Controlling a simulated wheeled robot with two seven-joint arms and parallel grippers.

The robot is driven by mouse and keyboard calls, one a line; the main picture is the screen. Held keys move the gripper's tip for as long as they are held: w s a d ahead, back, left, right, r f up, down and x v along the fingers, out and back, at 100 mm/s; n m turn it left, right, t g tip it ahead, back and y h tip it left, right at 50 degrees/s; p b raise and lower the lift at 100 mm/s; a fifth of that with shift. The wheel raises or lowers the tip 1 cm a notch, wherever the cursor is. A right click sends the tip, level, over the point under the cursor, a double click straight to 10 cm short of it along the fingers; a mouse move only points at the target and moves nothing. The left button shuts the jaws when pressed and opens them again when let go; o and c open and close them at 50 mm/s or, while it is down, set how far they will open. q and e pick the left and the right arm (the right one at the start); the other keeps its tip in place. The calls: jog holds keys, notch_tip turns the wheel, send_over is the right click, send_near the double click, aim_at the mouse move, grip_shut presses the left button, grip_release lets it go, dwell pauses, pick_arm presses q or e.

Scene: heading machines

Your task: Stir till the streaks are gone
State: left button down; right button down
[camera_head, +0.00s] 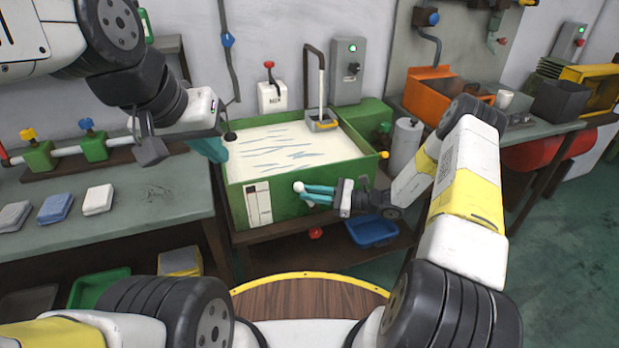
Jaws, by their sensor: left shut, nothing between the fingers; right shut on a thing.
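A green tank (350,172) holds cream-white liquid (262,138). Several blue-grey streaks (290,154) lie across the liquid's surface. My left gripper (222,158) is shut and empty at the tank's left rim, beside a small black knob (230,136). My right gripper (306,194) is in front of the tank's front wall, shut on a small white round knob (299,186). The fingers hide part of the knob, and I cannot tell what it is fixed to. A white box with a red-knobbed lever (271,97) is on the wall behind the tank.
A grey control box (347,72) with a green light is behind the tank. A bent pipe (321,90) stands at the back rim. A grey bench (150,185) with folded cloths (97,199) is at left. A blue tray (372,231) lies low on the right.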

jog(key=shift+d, duration=0.1)
dwell(0.6)
jog(key=w+d+f+m+t+y, duration=0.1)
jog(key=w+d+m+t+y, duration=0.1)
jog(key=d+m+t+y, duration=0.4)
jog(key=shift+d+f+m+t, duration=0.2)
jog(key=shift+f+m+t, duration=0.15)
jog(key=shift+m+t, duration=1.15)
jog(key=shift+m, duration=0.4)
jog(key=c, duration=1.6)
grip_release()
jog(key=shift+g, duration=0.4)
jog(key=shift+c, duration=0.2)
jog(key=v, duration=0.7)
jog(key=shift+d+f, duration=0.2)
jog(key=shift+f, duration=0.15)
